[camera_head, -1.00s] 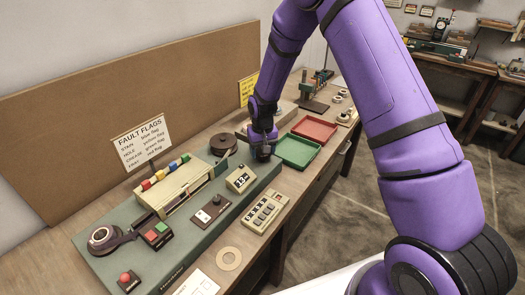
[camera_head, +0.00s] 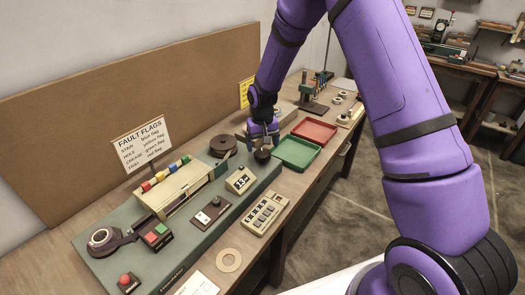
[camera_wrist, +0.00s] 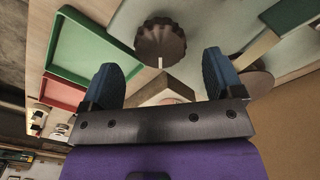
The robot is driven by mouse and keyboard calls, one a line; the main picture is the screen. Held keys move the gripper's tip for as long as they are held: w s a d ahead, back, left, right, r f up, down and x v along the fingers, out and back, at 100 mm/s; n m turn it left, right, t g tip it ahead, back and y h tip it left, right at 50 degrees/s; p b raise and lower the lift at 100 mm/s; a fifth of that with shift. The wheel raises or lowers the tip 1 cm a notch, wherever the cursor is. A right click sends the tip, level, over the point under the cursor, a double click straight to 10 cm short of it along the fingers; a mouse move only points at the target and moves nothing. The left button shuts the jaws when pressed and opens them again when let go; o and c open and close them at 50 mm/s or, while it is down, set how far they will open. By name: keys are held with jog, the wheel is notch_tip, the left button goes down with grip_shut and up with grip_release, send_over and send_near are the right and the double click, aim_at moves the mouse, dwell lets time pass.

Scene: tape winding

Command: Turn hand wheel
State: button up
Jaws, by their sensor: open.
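The hand wheel is a dark scalloped knob (camera_head: 262,156) at the far right end of the grey-green machine bed. In the wrist view the hand wheel (camera_wrist: 160,42) shows at top centre, with a pale stem or line running from its edge. My gripper (camera_head: 263,137) is just beyond and above the wheel in the head view. In the wrist view my gripper (camera_wrist: 161,68) is open, its blue fingers wide apart. The wheel lies ahead of the gap between them, and nothing is held.
A green tray (camera_head: 296,166) and a red tray (camera_head: 314,131) lie right of the wheel. A dark reel (camera_head: 223,146) stands to its left. A counter box (camera_head: 241,180), a switch box (camera_head: 211,215) and a keypad box (camera_head: 264,211) are nearer the front.

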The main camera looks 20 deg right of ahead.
notch_tip(320, 180, up, 7)
dwell(0.3)
jog(key=shift+f, duration=0.1)
dwell(1.0)
jog(key=n+h, duration=0.4)
jog(key=n, duration=1.2)
send_near(262, 152)
jog(key=shift+g+h, duration=0.3)
jog(key=shift+g, duration=0.1)
jog(key=x, duration=0.9)
jog(key=shift+w+a+f, duration=0.2)
jog(key=c, duration=0.9)
